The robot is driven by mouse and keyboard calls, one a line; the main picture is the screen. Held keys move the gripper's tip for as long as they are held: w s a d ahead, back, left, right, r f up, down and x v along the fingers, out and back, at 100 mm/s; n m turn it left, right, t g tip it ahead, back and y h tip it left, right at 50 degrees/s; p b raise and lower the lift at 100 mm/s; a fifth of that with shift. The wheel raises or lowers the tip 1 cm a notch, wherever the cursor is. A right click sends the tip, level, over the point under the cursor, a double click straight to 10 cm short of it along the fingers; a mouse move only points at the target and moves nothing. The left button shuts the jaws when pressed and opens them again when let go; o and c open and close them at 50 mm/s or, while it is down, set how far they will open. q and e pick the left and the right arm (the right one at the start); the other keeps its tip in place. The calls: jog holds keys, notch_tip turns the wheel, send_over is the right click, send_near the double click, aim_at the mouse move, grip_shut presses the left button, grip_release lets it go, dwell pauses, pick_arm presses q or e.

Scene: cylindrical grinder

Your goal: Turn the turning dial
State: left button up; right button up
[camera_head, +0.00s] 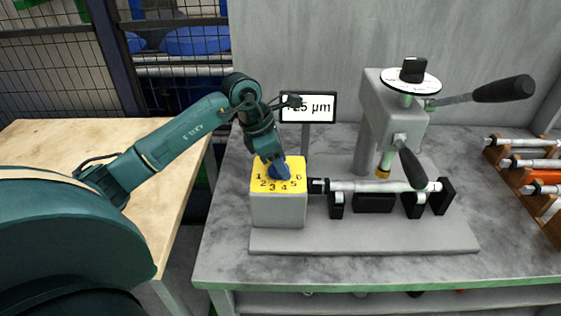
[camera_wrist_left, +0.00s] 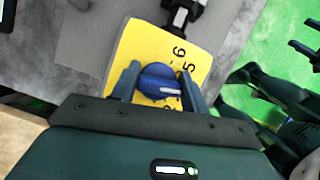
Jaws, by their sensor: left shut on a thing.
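The turning dial (camera_head: 279,171) is a blue knob on a yellow plate (camera_head: 262,187) with printed numbers, on top of a grey block (camera_head: 278,211). My left gripper (camera_head: 272,160) reaches down onto the dial from above. In the left wrist view the dial (camera_wrist_left: 160,82) sits between the two fingers of the left gripper (camera_wrist_left: 161,85), which is shut on it. Some numbers on the plate are hidden behind the dial and fingers.
A display reading in µm (camera_head: 308,107) stands behind the dial. A shaft (camera_head: 375,186) lies on supports to the right, below a grinder head (camera_head: 390,115) with black-handled levers. A rack of rods (camera_head: 525,165) stands at the far right. A wooden table (camera_head: 60,140) is at left.

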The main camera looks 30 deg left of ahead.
pick_arm(q)
jog(key=shift+m+b, duration=0.4)
jog(key=shift+m, duration=0.3)
jog(key=m+g+h+b, duration=0.1)
jog(key=m, duration=0.2)
jog(key=shift+m+g+b, duration=0.3)
jog(key=shift+b, duration=0.1)
pick_arm(e)
jog(key=shift+a+f+y, duration=0.25)
jog(key=shift+a+y, duration=0.15)
jog(key=shift+a, duration=0.2)
jog(key=shift+w+d, duration=0.1)
jog(key=shift+w, duration=0.05)
pick_arm(q)
jog(key=o, duration=1)
jog(key=shift+s, duration=0.1)
jog(key=shift+c, duration=0.2)
jog(key=v, duration=1.3)
jog(key=shift+b, duration=0.35)
pick_arm(e)
jog(key=shift+f, duration=0.25)
